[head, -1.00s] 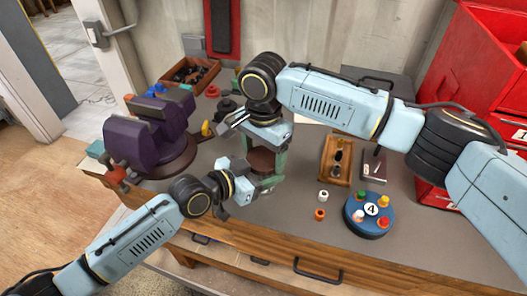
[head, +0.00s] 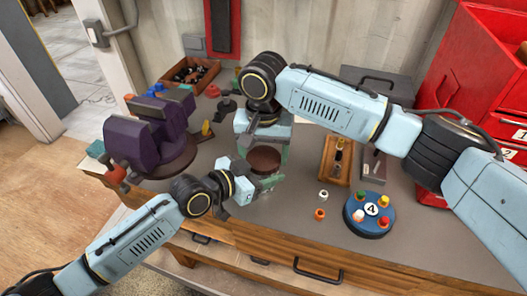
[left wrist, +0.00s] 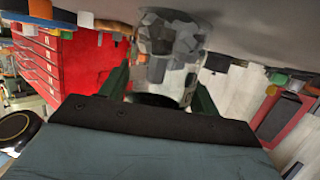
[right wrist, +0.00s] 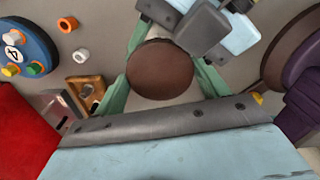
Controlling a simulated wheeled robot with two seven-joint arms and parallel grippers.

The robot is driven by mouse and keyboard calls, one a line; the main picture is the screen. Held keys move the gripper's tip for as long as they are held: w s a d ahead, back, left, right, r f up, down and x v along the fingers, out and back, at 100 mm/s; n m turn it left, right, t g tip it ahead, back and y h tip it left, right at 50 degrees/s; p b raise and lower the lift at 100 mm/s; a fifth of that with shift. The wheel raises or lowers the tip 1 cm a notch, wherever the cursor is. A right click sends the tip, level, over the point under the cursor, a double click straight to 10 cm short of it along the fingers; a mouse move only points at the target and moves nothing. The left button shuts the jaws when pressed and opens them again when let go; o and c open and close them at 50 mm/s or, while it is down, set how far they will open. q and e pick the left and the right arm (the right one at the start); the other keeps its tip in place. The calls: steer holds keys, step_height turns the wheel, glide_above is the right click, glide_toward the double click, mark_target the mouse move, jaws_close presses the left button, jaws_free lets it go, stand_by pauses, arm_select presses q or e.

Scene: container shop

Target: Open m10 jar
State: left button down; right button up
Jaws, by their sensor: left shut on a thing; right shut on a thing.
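The jar is clear glass with grey metal pieces inside; its body (left wrist: 170,48) shows in the left wrist view. Its round brown lid (right wrist: 160,70) faces the right wrist camera and also shows in the head view (head: 264,160). My left gripper (head: 266,184) is shut on the jar body from the side. My right gripper (right wrist: 160,85) is over the jar, its green fingers shut on opposite sides of the lid. In the head view the two grippers hide most of the jar. I cannot tell whether the lid is loose.
A purple vise (head: 145,140) stands at left on the workbench (head: 290,232). A wooden tray (head: 330,172), a blue round stand (head: 369,218) with coloured pegs, and small white (head: 323,195) and orange (head: 320,214) rings lie to the right. A red cabinet (head: 450,70) is at far right.

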steer(key=o, duration=1)
steer(key=shift+d, duration=0.1)
steer(key=shift+o, duration=0.3)
steer(key=shift+r, duration=0.1)
step_height(320, 180, up, 4)
steer(key=shift+r, duration=0.2)
steer(key=shift+c, duration=0.2)
steer(key=shift+r+m, duration=0.9)
steer(key=shift+r, duration=0.65)
steer(key=shift+f, duration=3.85)
